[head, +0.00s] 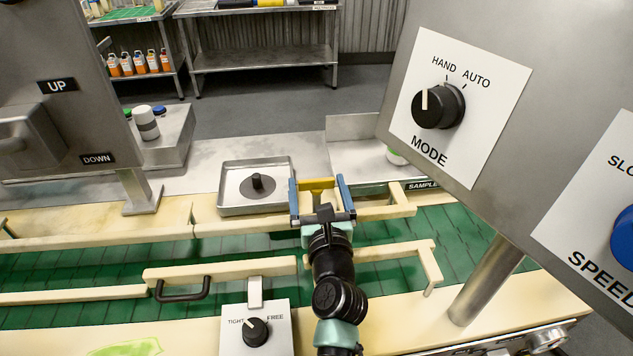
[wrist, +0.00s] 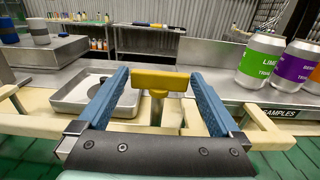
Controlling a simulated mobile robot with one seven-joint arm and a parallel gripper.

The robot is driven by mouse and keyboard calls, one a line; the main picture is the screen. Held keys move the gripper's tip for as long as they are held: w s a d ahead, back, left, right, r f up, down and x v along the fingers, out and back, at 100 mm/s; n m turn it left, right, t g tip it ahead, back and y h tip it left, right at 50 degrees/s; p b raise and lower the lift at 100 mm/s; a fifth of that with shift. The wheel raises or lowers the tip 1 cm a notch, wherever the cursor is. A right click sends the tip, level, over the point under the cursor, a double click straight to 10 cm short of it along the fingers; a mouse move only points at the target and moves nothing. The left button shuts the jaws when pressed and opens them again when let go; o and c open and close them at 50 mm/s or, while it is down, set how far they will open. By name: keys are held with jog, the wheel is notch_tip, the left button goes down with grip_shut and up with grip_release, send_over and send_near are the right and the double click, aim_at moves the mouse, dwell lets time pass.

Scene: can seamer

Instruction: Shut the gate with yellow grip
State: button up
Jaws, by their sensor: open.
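The yellow grip (head: 321,184) is a short T-shaped bar on a post at the far cream guide rail of the green conveyor. It also shows in the middle of the wrist view (wrist: 161,80). My gripper (wrist: 160,92) is open, its blue fingers on either side of the grip, with a gap on each side in the wrist view. I cannot tell whether the fingertips reach past it. The gate's cream parts (wrist: 172,115) show below the grip between the fingers; my gripper and arm hide much of it in the head view. How far the gate stands open is unclear.
A grey tray with a black knob (head: 224,203) lies left of my gripper. The MODE panel (head: 462,108) hangs close at right. A front rail with a black handle (head: 183,289) and a TIGHT/FREE knob box (head: 256,329) are nearer. Cans (wrist: 259,62) stand at right.

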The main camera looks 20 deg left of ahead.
jog(key=shift+w+a, duration=0.3)
jog(key=shift+w, duration=0.35)
grip_shut()
